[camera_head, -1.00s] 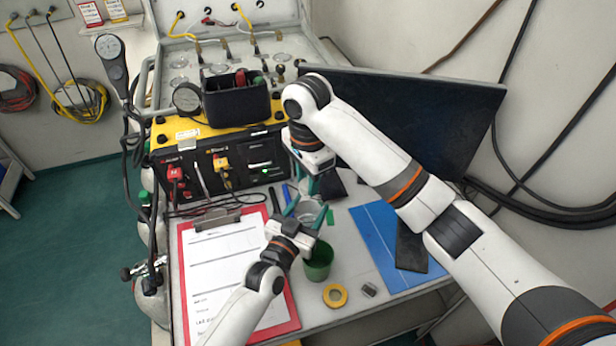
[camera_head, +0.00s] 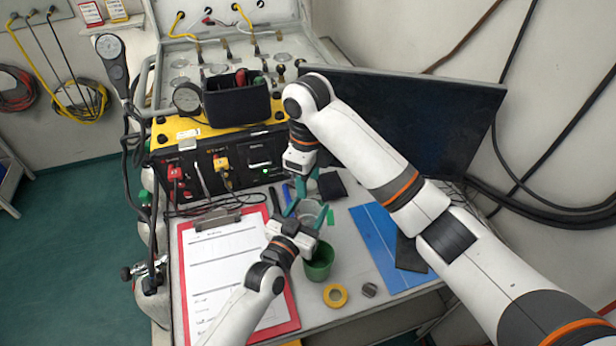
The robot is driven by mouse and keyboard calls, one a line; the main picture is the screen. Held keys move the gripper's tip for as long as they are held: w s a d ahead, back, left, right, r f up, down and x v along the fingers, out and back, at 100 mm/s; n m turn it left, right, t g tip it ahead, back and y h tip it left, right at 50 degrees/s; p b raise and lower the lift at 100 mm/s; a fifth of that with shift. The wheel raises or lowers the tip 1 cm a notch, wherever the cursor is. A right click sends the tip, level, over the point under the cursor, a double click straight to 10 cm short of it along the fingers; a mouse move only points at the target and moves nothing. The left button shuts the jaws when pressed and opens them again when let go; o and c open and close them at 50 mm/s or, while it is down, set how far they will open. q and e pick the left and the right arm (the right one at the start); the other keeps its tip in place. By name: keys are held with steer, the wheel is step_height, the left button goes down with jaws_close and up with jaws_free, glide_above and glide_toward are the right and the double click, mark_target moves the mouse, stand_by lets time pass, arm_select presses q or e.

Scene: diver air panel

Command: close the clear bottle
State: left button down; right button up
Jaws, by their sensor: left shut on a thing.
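The clear bottle (camera_head: 310,211) stands at the middle of the table, a see-through round vessel partly hidden by my grippers. My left gripper (camera_head: 308,208) reaches in from the front, with its teal fingers around the bottle, shut on it. My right gripper (camera_head: 305,184) points down just above and behind the bottle. Its teal fingers are small and partly overlap the bottle's upper area, so I cannot tell whether they hold a cap or how far apart they are. I cannot make out a cap on the bottle.
A green cup (camera_head: 318,264) stands close in front of the bottle. A yellow tape roll (camera_head: 335,295) and a small grey piece (camera_head: 370,289) lie nearer the front edge. A red clipboard (camera_head: 290,308) is at left, a blue mat (camera_head: 375,235) at right. The air panel (camera_head: 215,165) stands behind.

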steer(key=shift+o, duration=0.4)
steer(key=shift+r, duration=2.2)
steer(key=shift+c, duration=0.3)
